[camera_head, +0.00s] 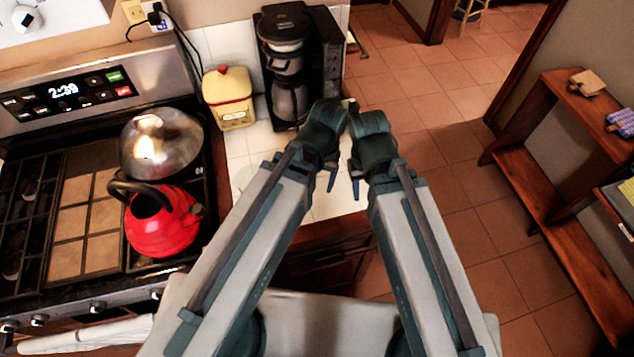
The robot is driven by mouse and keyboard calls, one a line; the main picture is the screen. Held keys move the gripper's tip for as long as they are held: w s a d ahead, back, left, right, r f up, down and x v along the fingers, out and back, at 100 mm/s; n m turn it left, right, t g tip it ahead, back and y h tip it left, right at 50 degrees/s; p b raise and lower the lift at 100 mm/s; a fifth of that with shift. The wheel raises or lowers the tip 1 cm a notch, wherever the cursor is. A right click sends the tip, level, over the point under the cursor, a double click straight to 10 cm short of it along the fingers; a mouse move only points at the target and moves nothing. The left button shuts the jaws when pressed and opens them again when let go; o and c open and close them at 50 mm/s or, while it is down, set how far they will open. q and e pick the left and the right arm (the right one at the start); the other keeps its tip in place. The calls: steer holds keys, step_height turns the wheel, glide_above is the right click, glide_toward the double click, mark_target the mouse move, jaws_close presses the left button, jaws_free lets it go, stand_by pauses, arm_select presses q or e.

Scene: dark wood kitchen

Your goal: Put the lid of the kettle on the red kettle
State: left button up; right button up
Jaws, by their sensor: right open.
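The red kettle (162,222) stands upright on the stove at the left, with a black handle arched over it and a dark opening at its top. I cannot make out a separate kettle lid. My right gripper (356,178) is open over the right end of the counter, with nothing visible in it. My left gripper (331,176) is close beside it on the left, seen mostly from behind; its jaws are too hidden to judge. Both are well to the right of the kettle and apart from it.
A shiny silver domed pot (161,141) stands behind the kettle on the stove (88,215). A yellow canister (228,98) and a black coffee maker (286,62) stand on the tiled counter (243,165). Wooden shelves (560,205) are at the right, with open floor (440,140) between.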

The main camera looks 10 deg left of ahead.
arm_select(q)
steer(key=shift+s+d+m, duration=0.2)
steer(key=shift+s+m, duration=0.5)
steer(key=shift+m, duration=0.1)
steer(key=shift+o, duration=0.5)
steer(key=w+a+m+t+h, duration=0.1)
steer(key=w+a+m+h, duration=0.3)
steer(key=w+a+m, duration=0.8)
steer(key=f+b, duration=0.2)
steer(key=w+d+f+n+b, duration=0.1)
steer(key=f+b, duration=0.1)
steer(key=b, duration=0.1)
steer(key=d+f+n+b, duration=0.1)
steer(key=f+b, duration=0.1)
steer(key=f, duration=0.1)
steer(key=shift+w+d+b, duration=0.2)
steer(key=shift+d+b, duration=0.05)
steer(key=shift+b, duration=0.15)
steer(key=shift+d+f+b, duration=0.15)
steer(key=shift+f+b, duration=0.2)
steer(key=shift+f, duration=0.05)
arm_select(e)
step_height(320, 180, down, 8)
steer(key=shift+f, duration=0.25)
